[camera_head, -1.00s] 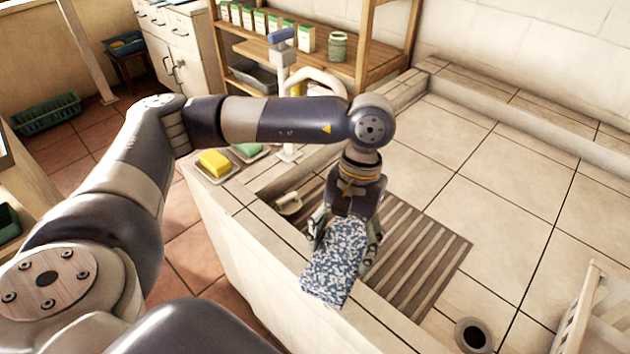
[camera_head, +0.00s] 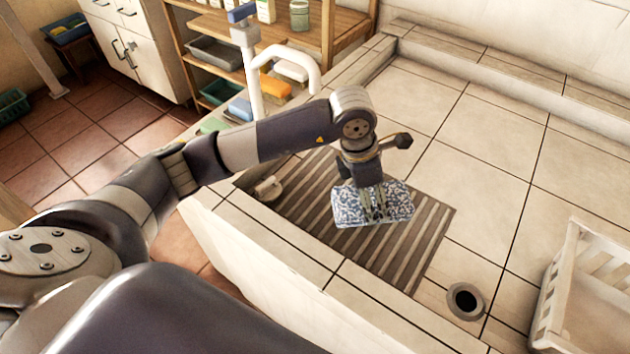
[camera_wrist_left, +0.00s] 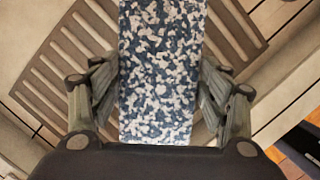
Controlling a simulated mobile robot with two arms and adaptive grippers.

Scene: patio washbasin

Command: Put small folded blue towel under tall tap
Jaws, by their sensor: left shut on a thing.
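The small folded blue towel (camera_head: 350,208), blue with white speckles, is held by my left gripper (camera_head: 374,208) over the slatted wooden rack in the basin. In the left wrist view the towel (camera_wrist_left: 160,70) lies between both fingers of the gripper (camera_wrist_left: 160,95). Whether the towel touches the slats is hard to tell. The tall tap (camera_head: 312,65) is white with a blue top and stands at the basin's back left edge, its spout curving to the right. My left forearm hides part of its base. My right gripper is out of view.
The slatted rack (camera_head: 425,245) lies in the tiled basin, with a drain hole (camera_head: 466,300) in front of it. A white crate (camera_head: 560,300) stands at the right. A small pale object (camera_head: 268,188) lies by the rack's left corner. Wooden shelves (camera_head: 340,40) stand behind the tap.

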